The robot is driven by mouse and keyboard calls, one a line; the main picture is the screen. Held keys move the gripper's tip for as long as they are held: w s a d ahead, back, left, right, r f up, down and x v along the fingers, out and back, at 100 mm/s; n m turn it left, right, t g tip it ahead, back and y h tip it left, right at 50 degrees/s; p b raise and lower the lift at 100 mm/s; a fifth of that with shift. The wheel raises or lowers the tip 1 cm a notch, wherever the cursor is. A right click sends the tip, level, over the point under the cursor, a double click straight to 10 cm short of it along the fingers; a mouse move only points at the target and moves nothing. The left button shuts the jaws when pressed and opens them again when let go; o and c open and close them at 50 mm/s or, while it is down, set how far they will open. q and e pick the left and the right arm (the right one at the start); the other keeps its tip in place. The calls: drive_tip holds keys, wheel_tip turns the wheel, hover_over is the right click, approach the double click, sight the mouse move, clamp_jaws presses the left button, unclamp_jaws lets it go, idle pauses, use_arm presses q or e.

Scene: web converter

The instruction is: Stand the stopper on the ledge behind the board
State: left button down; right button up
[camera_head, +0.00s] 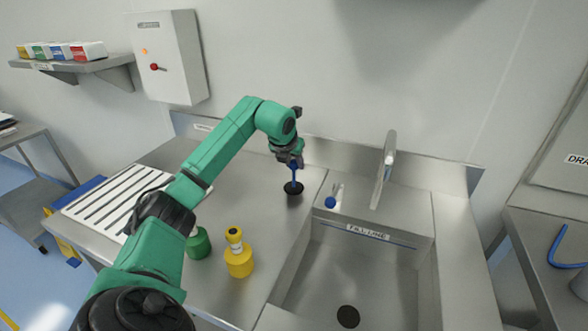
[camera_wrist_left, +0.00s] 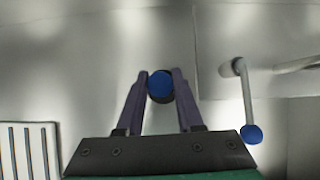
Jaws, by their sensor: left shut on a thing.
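The stopper (camera_head: 293,188) has a black disc base and a blue upright handle. It is upright at the counter left of the sink; I cannot tell if its base touches the steel. My left gripper (camera_head: 291,162) points down and is shut on the handle. In the left wrist view the stopper's round blue top (camera_wrist_left: 160,83) sits between the two fingertips (camera_wrist_left: 161,88), with the black base mostly hidden below. The ribbed white drainboard (camera_head: 118,197) lies at the left, partly hidden by my arm. A raised steel ledge (camera_head: 205,127) with a small label runs behind it. My right gripper is out of view.
A yellow bottle (camera_head: 239,258) and a green container (camera_head: 199,243) stand near the front counter edge beside my arm. The sink (camera_head: 345,270), faucet (camera_head: 384,170) and blue-knobbed lever (camera_head: 331,201) are to the right. The counter between stopper and drainboard is clear.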

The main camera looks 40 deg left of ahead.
use_arm(q)
drive_tip(key=shift+s+f, duration=0.1)
drive_tip(key=shift+f, duration=0.85)
drive_tip(key=c, duration=0.5)
unclamp_jaws()
drive_tip(key=shift+c, duration=0.2)
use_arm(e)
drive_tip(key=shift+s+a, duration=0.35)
use_arm(q)
drive_tip(key=shift+s+r, duration=0.15)
drive_tip(key=shift+r, duration=0.2)
drive_tip(key=b+v, duration=0.1)
drive_tip(key=v, duration=1)
drive_tip(key=shift+d+b, duration=0.15)
drive_tip(key=shift+b, duration=0.15)
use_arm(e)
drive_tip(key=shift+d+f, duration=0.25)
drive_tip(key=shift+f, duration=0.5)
